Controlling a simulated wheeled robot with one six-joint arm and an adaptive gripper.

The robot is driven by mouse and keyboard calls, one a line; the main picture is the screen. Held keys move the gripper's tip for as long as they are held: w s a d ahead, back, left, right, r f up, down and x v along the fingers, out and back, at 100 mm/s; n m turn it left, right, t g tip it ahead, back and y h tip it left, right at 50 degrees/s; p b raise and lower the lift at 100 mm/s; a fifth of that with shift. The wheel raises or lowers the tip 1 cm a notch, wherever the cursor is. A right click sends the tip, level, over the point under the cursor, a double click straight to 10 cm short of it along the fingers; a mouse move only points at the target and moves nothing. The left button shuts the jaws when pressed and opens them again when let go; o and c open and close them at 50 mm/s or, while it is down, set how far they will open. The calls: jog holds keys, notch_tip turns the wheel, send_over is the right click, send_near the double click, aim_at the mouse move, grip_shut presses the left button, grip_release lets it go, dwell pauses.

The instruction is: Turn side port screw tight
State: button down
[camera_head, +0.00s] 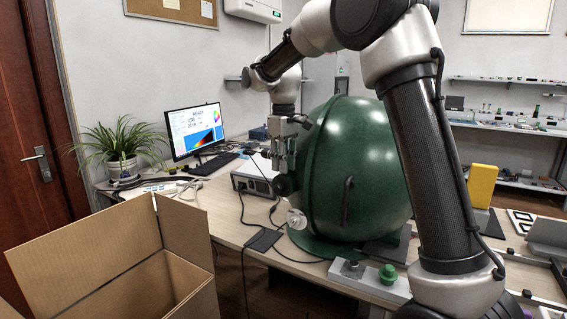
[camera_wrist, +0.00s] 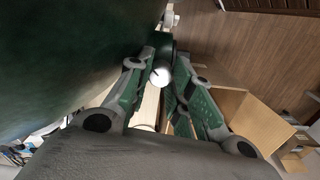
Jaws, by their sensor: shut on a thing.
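The large green integrating sphere (camera_head: 362,170) stands on the bench; its dark green side fills the upper left of the wrist view (camera_wrist: 60,60). My gripper (camera_head: 283,172) points down at the sphere's left side. A dark round knob (camera_head: 282,186), seemingly the side port screw, sits at its fingertips. In the wrist view my gripper's fingers (camera_wrist: 164,62) close from both sides around a small part with a white rounded end (camera_wrist: 161,77), with something dark behind it. The fingers hide much of the screw, so I cannot tell how far in it sits.
A silver disc fitting (camera_head: 296,219) is low on the sphere's left. A grey instrument box (camera_head: 254,178), monitor (camera_head: 196,130) and plant (camera_head: 122,152) stand behind. An open cardboard box (camera_head: 60,245) is at front left. A green knob (camera_head: 387,273) stands near the bench's front.

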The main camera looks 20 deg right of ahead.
jog(key=shift+w+m, duration=0.1)
jog(key=shift+m, duration=0.4)
jog(key=shift+r, duration=0.1)
jog(key=c, duration=1.5)
grip_release()
notch_tip(320, 180, up, 12)
jog(key=shift+f, duration=0.1)
